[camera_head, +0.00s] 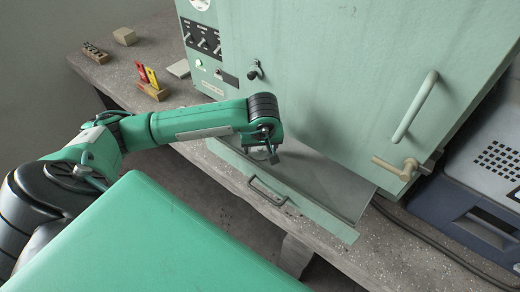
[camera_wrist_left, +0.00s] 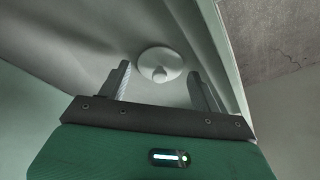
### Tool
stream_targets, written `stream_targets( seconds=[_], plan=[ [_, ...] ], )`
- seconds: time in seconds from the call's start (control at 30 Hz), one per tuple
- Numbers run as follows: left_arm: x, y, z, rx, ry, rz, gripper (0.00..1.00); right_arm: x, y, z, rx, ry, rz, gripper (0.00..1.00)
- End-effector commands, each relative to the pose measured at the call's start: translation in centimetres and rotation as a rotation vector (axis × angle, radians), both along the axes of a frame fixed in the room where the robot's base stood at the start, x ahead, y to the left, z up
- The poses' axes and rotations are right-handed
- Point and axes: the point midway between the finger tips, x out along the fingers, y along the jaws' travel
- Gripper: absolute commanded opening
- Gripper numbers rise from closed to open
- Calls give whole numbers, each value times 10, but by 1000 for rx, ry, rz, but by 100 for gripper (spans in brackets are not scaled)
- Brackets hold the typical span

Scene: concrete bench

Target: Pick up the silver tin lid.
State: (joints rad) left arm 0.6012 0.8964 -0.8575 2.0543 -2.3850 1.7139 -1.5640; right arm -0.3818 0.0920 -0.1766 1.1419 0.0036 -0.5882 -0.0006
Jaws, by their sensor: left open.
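The silver tin lid (camera_wrist_left: 160,60) is a round, pale disc with a small knob, seen between and beyond my fingers in the left wrist view. It lies on the grey surface of a pulled-out green drawer or tray (camera_head: 330,190). In the head view only a pale edge of the lid (camera_head: 259,155) shows, partly hidden under my gripper. My left gripper (camera_head: 272,153) points down above it. Its two fingers are apart in the left wrist view (camera_wrist_left: 160,78), with nothing held between them. My right gripper is not in view.
A green cabinet (camera_head: 320,70) with handles and switches rises right behind the tray. The tray has a front lip with a dark handle (camera_head: 267,191). A blue-grey machine (camera_head: 485,185) stands at right.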

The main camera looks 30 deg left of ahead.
Motion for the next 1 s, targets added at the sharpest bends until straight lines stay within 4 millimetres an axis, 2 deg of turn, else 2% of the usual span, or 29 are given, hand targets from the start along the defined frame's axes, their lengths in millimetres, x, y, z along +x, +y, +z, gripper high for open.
stream_targets(
  seconds=[0.1,0.33,0.5,1.0],
  plan=[
    [1,1,-8,0,1,-1,65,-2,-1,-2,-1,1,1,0],
    [2,2,-8,-1,0,-1,63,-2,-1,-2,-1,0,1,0],
    [2,2,-8,0,0,-1,32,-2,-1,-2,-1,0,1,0],
    [2,2,-7,1,-1,0,29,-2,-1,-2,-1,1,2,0]
  ],
)
